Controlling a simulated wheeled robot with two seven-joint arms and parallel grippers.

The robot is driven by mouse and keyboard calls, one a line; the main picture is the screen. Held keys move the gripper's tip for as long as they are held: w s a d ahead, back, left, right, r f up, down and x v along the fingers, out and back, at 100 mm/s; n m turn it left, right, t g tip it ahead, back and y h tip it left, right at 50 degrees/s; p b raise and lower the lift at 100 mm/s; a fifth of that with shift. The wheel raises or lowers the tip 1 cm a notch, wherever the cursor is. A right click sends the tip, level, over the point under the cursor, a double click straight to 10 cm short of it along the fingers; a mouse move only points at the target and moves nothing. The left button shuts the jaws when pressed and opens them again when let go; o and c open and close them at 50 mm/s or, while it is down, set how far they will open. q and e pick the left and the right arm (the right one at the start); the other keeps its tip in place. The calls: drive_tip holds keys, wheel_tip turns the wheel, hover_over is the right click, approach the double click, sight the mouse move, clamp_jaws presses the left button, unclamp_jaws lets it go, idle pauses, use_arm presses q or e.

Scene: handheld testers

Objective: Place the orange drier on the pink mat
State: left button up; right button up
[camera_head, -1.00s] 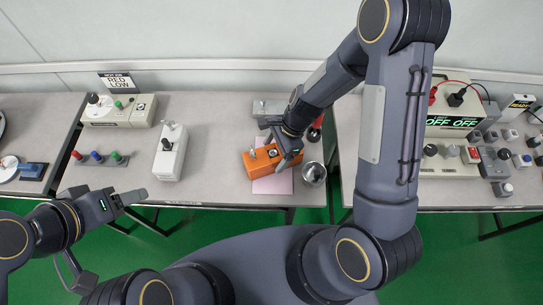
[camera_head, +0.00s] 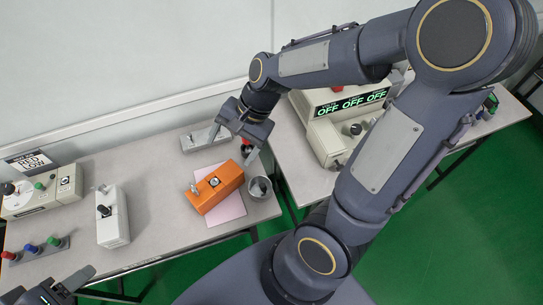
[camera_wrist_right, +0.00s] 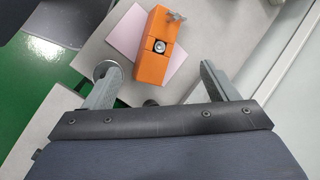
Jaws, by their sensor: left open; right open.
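The orange drier (camera_head: 217,190) is a box with a dial and a metal lever on top. It lies across the pink mat (camera_head: 229,210), which shows along its lower side and at a corner above. The drier (camera_wrist_right: 148,62) and the mat (camera_wrist_right: 126,40) also show in the right wrist view. My right gripper (camera_head: 233,146) is open and empty above the table, up and right of the drier and apart from it. In its wrist view the two fingers (camera_wrist_right: 158,85) are spread wide. My left gripper (camera_head: 72,286) is at the lower left corner, open and away from the drier.
A metal cup (camera_head: 259,187) stands right of the mat. A grey metal block (camera_head: 203,138) is behind the drier. A white tester (camera_head: 112,222) stands to the left. A gap separates this table from the one with the display unit (camera_head: 345,105).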

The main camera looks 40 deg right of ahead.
drive_tip(key=s+d+r+n+t, duration=0.1)
drive_tip(key=s+r+n+t, duration=0.1)
drive_tip(key=s+n, duration=0.3)
drive_tip(key=s+d+r+n+t+h, duration=0.1)
drive_tip(key=s+d+r+n+t, duration=0.1)
drive_tip(key=s+r+n, duration=0.2)
drive_tip(key=s, duration=0.3)
drive_tip(key=shift+r+n+h, duration=0.3)
drive_tip(key=shift+n, duration=0.1)
idle(0.4)
